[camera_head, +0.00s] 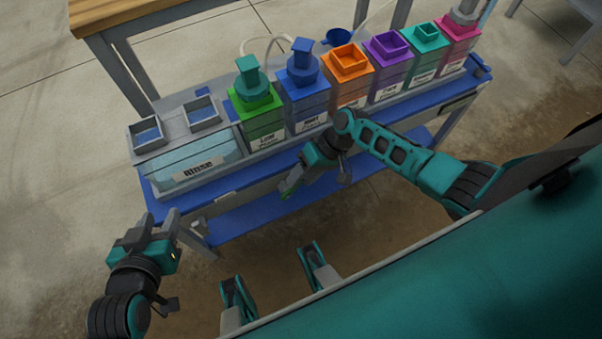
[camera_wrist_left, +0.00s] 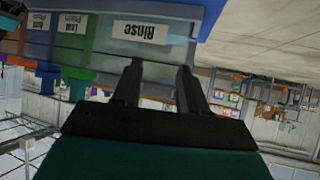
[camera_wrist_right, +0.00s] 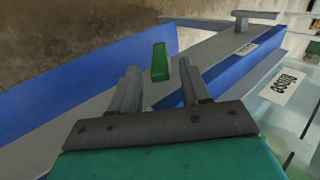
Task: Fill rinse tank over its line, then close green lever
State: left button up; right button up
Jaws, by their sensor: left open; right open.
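The rinse tank (camera_head: 200,163) is a clear pale-blue box labelled "Rinse" at the left end of the skid. Its label also shows in the left wrist view (camera_wrist_left: 140,32) and right wrist view (camera_wrist_right: 282,86). I cannot tell its liquid level against its line. The green lever (camera_wrist_right: 159,62) sticks out at the skid's front, beyond and between my right fingertips. It shows partly in the head view (camera_head: 290,188). My right gripper (camera_head: 303,172) is open and empty close to it; contact is unclear. My left gripper (camera_head: 172,222) is open and empty, in front of the tank's left end.
Green (camera_head: 262,118), blue (camera_head: 307,100), orange (camera_head: 349,82), purple (camera_head: 390,67), teal and pink containers stand right of the tank. A wooden-topped table (camera_head: 100,14) stands behind. The floor left of the skid is clear.

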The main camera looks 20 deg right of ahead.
jog(key=p+v, duration=0.3)
jog(key=v, duration=0.8)
jog(key=shift+d+r, duration=0.2)
jog(key=shift+r, duration=0.1)
jog(key=shift+c, duration=0.5)
